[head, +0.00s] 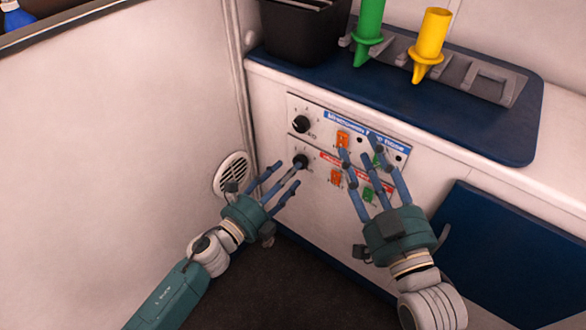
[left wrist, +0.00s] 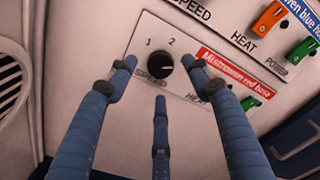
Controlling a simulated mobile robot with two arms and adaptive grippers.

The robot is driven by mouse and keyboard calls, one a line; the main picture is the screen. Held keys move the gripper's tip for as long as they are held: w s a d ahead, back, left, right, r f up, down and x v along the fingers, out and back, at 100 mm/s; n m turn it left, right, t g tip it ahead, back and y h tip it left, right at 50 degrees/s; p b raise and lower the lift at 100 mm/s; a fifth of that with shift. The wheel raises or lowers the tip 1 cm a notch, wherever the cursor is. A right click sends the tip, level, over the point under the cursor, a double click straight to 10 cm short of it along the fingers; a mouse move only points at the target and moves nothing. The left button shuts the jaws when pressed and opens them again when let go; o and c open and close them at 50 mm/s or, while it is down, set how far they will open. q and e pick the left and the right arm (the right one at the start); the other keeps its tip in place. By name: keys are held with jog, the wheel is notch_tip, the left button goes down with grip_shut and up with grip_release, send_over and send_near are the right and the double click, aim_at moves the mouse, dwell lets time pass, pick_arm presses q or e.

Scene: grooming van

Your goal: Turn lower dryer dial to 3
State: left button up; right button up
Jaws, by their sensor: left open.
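The lower dryer dial (head: 300,161) is a black round knob on the lower row of the white panel, beside a red label. In the left wrist view the dial (left wrist: 163,66) has 1 and 2 printed above it. Its pale pointer mark faces right; no 3 is visible, and a finger covers part of that side. My left gripper (head: 283,176) is open, its fingers spread in front of the dial; contact cannot be told. My right gripper (head: 365,155) is open and empty, its fingers over the switches right of the dial.
The upper dial (head: 300,124) sits above, beside a blue label. Orange switches (head: 335,177) and green switches (head: 369,194) lie to the right. A round vent (head: 232,174) is on the left wall. Green (head: 369,30) and yellow (head: 430,40) nozzles stand on the counter.

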pick_arm(q)
jog(key=v, duration=0.9)
jog(key=shift+w, duration=0.1)
